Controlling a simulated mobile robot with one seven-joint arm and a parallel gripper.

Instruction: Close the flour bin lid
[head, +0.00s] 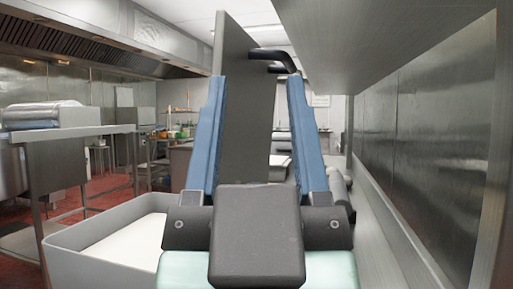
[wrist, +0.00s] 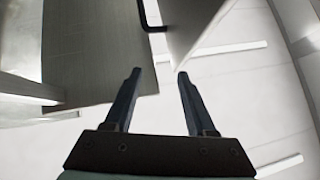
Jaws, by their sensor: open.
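The flour bin (head: 75,250) stands at the lower left of the head view with white flour (head: 130,243) in it. Its grey lid (head: 246,125) is raised, a tall, slightly tilted panel. A black bar handle (head: 272,54) sticks out near its top and also shows in the wrist view (wrist: 152,28). My gripper (head: 256,85) has its two blue fingers spread, with the lid showing between and beyond them. In the wrist view my gripper (wrist: 158,72) is open and empty, with the handle above the fingertips. I cannot tell whether a finger touches the lid.
A steel overhead hood (head: 390,40) and a metal wall (head: 430,150) close in the right side. A steel table (head: 80,132) with a wrapped stack (head: 45,115) stands at the left. Red floor (head: 85,205) shows between the table and the bin.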

